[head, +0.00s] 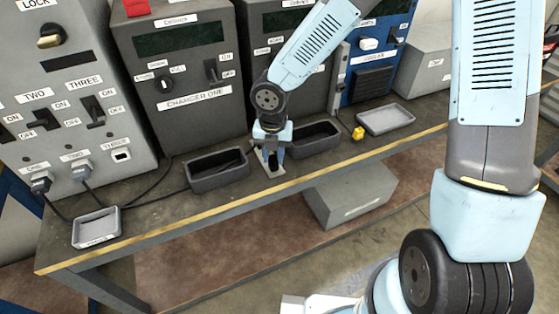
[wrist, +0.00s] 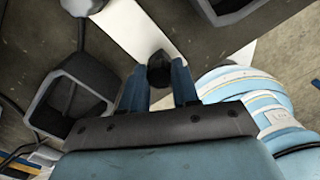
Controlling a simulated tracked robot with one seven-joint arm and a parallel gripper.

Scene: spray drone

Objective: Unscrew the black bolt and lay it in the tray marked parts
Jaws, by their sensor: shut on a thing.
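My gripper (head: 271,158) points down at a pale bracket plate (head: 268,174) near the bench's front edge, between two dark bins. In the wrist view, my gripper (wrist: 158,84) has its two blue fingers closed on the black bolt (wrist: 160,67), which stands over the pale strip. The bolt is hardly visible in the head view, hidden by my gripper. I cannot tell whether its thread is still in the plate. A shallow grey tray (head: 97,228) with a small label on its front sits at the bench's left end; the label is too small to read surely.
Dark bins (head: 218,170) and (head: 314,138) flank my gripper; the left one holds something dark. Charger cabinets (head: 178,70) stand behind. Cables (head: 140,190) cross the bench near the left tray.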

